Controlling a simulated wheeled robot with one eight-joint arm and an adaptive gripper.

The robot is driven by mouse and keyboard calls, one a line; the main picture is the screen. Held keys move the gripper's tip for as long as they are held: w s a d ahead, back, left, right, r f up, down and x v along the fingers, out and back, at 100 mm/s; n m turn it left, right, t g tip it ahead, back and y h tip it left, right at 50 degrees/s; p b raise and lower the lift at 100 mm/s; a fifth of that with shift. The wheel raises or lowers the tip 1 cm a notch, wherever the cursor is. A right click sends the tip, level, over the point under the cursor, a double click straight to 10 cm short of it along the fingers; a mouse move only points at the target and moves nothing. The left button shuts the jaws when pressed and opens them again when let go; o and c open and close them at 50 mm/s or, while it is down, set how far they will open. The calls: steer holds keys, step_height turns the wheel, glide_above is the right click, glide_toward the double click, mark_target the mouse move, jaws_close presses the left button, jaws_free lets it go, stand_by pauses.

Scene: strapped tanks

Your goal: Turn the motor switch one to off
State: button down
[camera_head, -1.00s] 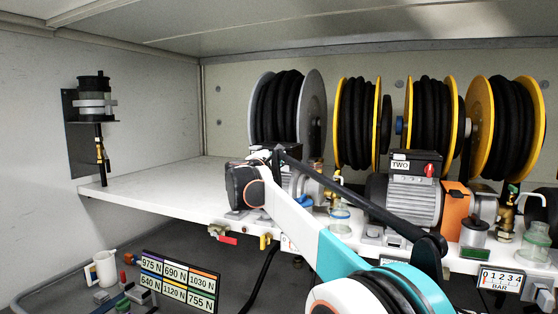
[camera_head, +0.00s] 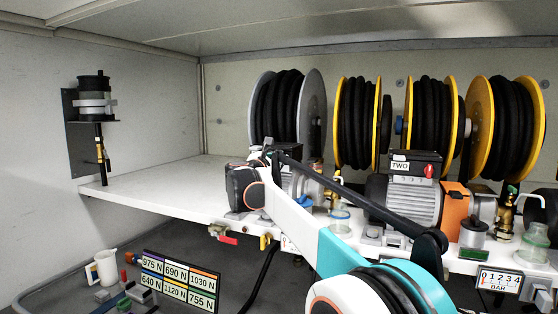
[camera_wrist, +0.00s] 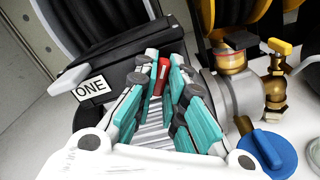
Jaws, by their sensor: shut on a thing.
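In the wrist view, motor one's black switch box (camera_wrist: 118,62) carries the white ONE label (camera_wrist: 92,88). Its red switch (camera_wrist: 162,76) stands upright between the teal fingertips of my gripper (camera_wrist: 165,66). My gripper is shut on this red switch, with both fingers reaching over the grey ribbed motor. In the head view my arm hides most of motor one (camera_head: 302,186), and the switch cannot be made out there.
Motor two's box (camera_head: 415,160) with its own red switch (camera_head: 429,171) stands to the right. Hose reels (camera_head: 435,120) line the back. In the wrist view, a brass valve (camera_wrist: 275,85) and a blue cap (camera_wrist: 266,153) sit close at right. The shelf's left part (camera_head: 150,185) is clear.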

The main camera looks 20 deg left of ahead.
steer(key=shift+n, duration=1.4)
steer(key=shift+n+p, duration=0.3)
steer(key=shift+n, duration=1.1)
steer(key=c, duration=1.6)
jaws_free()
steer(key=shift+n, duration=0.3)
